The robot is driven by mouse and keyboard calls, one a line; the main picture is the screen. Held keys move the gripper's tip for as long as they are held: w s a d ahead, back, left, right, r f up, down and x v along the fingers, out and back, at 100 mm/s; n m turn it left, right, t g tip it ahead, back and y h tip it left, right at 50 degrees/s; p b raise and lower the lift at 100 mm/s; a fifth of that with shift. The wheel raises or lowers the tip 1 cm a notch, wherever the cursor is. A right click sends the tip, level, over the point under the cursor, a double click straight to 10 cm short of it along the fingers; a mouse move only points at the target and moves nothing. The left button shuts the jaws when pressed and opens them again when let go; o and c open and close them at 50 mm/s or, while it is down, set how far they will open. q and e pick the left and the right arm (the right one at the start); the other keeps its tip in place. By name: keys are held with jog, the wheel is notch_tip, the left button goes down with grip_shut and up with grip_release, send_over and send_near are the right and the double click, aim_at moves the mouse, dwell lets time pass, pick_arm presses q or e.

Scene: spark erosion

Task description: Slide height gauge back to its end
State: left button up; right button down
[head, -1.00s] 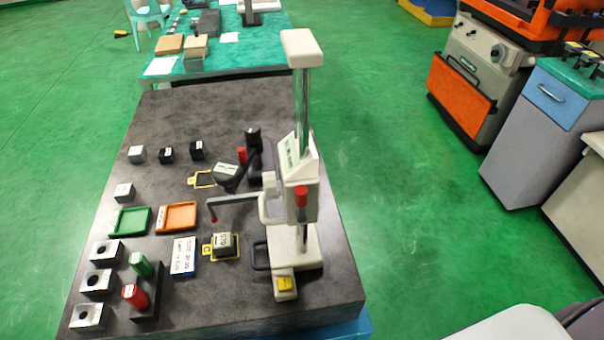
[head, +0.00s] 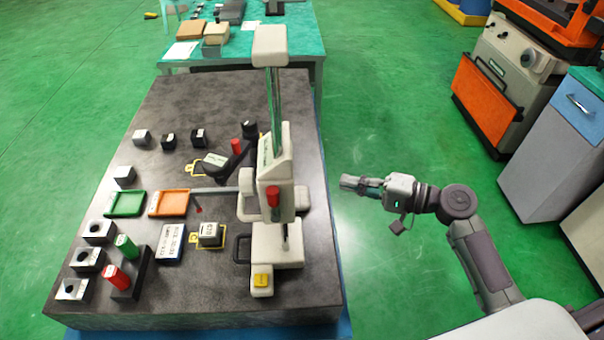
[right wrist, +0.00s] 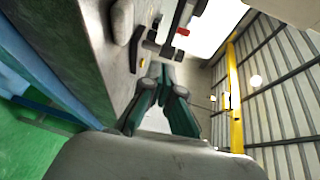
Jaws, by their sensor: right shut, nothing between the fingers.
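The height gauge (head: 275,165) stands upright near the right edge of the dark granite plate (head: 140,310). It has a pale base, a shiny column, a pale slider with a red knob (head: 272,196), and a probe arm reaching left with a red tip. A yellow tag lies on the front of its base. My right gripper (head: 350,183) is off the plate's right side, apart from the gauge, with its fingers together and empty. Its fingers (right wrist: 162,95) also show in the right wrist view. My left gripper is out of view.
Left of the gauge lie a green tray (head: 126,214), an orange tray (head: 154,214), a small block (head: 209,233) beneath the probe side, and several metal blocks. A black stand (head: 226,158) is behind the probe arm. Green floor (head: 400,110) lies open to the right.

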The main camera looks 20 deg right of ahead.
notch_tip(320, 180, up, 7)
jog(key=s+a+n+g+y, duration=0.1)
jog(key=s+a+n+y, duration=0.1)
jog(key=a+p, duration=0.7)
jog(key=a, duration=0.2)
jog(key=shift+w+a+m, duration=0.15)
jog(key=shift+w+m, duration=0.15)
jog(key=shift+w, duration=0.1)
jog(key=shift+f, duration=0.15)
